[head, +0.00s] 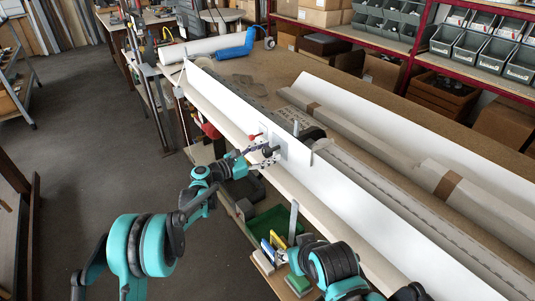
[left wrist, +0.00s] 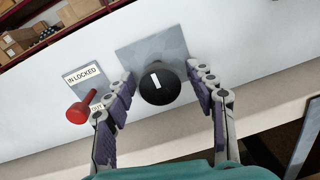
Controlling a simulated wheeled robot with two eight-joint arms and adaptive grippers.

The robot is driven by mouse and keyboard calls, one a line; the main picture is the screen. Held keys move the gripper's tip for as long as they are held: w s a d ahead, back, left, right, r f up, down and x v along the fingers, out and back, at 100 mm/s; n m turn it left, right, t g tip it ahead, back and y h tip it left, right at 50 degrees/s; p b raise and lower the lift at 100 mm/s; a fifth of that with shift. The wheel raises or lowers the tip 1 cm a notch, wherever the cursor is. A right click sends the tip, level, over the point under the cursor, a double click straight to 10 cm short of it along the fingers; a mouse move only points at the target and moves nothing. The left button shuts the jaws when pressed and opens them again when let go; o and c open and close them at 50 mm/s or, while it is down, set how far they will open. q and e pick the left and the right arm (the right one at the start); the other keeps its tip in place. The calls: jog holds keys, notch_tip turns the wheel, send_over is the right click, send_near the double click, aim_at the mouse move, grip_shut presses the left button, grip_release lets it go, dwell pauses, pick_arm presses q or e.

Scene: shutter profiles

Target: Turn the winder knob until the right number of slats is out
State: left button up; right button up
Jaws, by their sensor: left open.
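The winder knob (left wrist: 157,84) is round and black with a white mark, on a grey plate (left wrist: 150,55) fixed to a long white panel. It also shows in the head view (head: 268,151). My left gripper (left wrist: 160,78) is open, with one finger on each side of the knob. Gaps show between the fingers and the knob. In the head view the left gripper (head: 263,158) is at the panel's near face. A red-knobbed lever (left wrist: 78,112) sits left of the knob by a label (left wrist: 84,75) reading IN LOCKED and OUT. I cannot make out separate slats.
The long white panel (head: 225,95) runs diagonally along the bench's near edge. Wrapped rolls (head: 350,125) lie on the bench behind it. Brushes and a green tray (head: 268,224) sit below the panel. Shelves with grey bins (head: 470,48) stand at the back.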

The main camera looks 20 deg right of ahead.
pick_arm(q)
jog(key=c, duration=1.2)
jog(key=shift+o, duration=0.2)
jog(key=shift+m, duration=0.3)
jog(key=m, duration=0.2)
jog(key=shift+m+p, duration=0.4)
jog(key=m, duration=0.3)
jog(key=shift+r+m+p, duration=0.1)
jog(key=shift+m+p, duration=0.2)
jog(key=m, duration=0.5)
jog(key=shift+m+y+p, duration=0.3)
jog(key=shift+m+p, duration=0.05)
jog(key=shift+m, duration=0.05)
jog(key=o, duration=1.2)
jog(key=shift+c, duration=0.2)
